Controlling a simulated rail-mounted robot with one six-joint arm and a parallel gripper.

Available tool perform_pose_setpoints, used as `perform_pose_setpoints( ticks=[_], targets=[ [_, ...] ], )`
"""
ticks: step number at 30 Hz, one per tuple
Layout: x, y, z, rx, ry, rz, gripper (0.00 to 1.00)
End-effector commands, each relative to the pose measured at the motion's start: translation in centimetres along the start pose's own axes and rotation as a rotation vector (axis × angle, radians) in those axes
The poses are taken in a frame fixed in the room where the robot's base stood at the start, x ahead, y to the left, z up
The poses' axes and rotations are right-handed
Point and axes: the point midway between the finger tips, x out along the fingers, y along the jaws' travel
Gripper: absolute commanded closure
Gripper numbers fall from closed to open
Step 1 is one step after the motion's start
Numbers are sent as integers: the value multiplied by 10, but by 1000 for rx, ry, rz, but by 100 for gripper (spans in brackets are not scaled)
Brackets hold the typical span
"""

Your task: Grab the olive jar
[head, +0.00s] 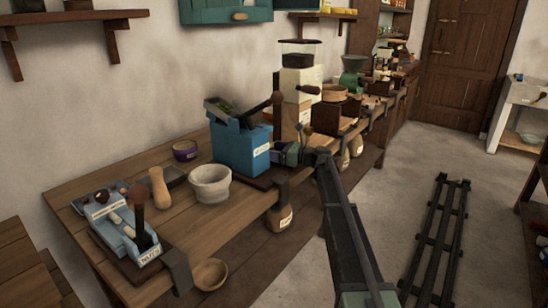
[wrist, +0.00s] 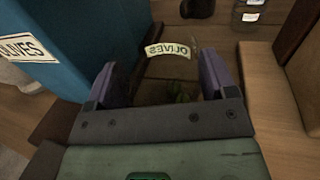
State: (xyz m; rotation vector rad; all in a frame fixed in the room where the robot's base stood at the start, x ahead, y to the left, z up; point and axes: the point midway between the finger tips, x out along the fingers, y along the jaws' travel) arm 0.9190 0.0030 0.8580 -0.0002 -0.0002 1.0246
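The olive jar (wrist: 168,50) is clear glass, with a pale OLIVES label that reads mirrored and dark green contents low inside. In the wrist view it stands between the two purple fingers of my gripper (wrist: 160,78). The fingers are spread wide, one on each side; I see no clear grip on the glass. In the head view my gripper (head: 288,150) is at the bench, just right of the blue olive machine (head: 243,148), and I cannot make out the jar there. The machine's side also shows in the wrist view (wrist: 85,30), with an OLIVES label.
A tan wooden block (wrist: 258,95) stands close on the right in the wrist view. A cream grinder (head: 298,85) is behind my gripper. A stone mortar (head: 211,183) and a blue nut machine (head: 122,225) stand on the left of the bench.

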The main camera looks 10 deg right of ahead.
Motion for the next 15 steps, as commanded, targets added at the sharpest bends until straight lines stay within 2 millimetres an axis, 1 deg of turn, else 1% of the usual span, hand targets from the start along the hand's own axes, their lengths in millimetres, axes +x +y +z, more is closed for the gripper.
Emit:
perform_pose_setpoints(
  ticks=[1,4,5,11,15],
  targets=[
    [0,0,0,0,0,0,34],
    [0,0,0,0,0,0,49],
    [0,0,0,0,0,0,51],
    [0,0,1,0,0,0,51],
    [0,0,8,0,0,0,51]
  ],
)
